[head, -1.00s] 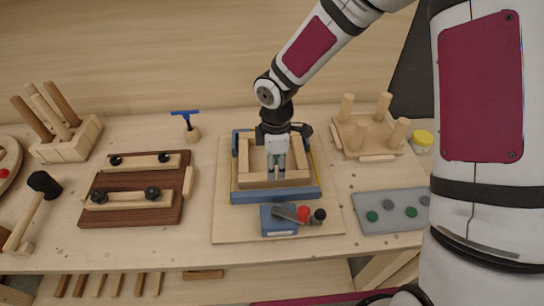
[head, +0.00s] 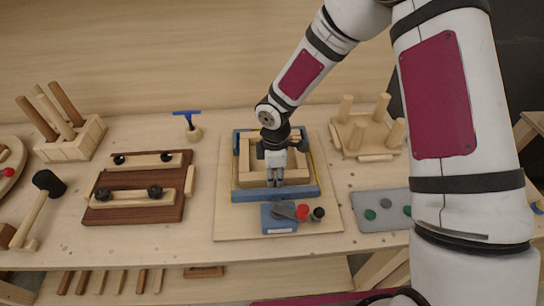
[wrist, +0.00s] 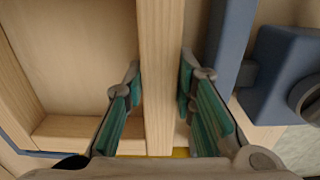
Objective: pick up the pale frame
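The pale frame (head: 254,180) is a wooden rectangle lying inside a blue corner fixture (head: 246,195) on a light board. My gripper (head: 275,184) points down at the frame's near bar. In the wrist view, my gripper's teal-padded fingers (wrist: 160,85) stand one on each side of the pale bar (wrist: 159,60). They are open, with narrow gaps between the pads and the wood. Whether either pad touches the bar is hard to tell. The gripper hides part of the near bar in the head view.
A blue clamp (head: 279,218) with red and black knobs stands just in front of the fixture. A dark wooden board (head: 138,212) lies to the left. A pegged stool form (head: 367,140) and a grey plate (head: 372,222) are to the right.

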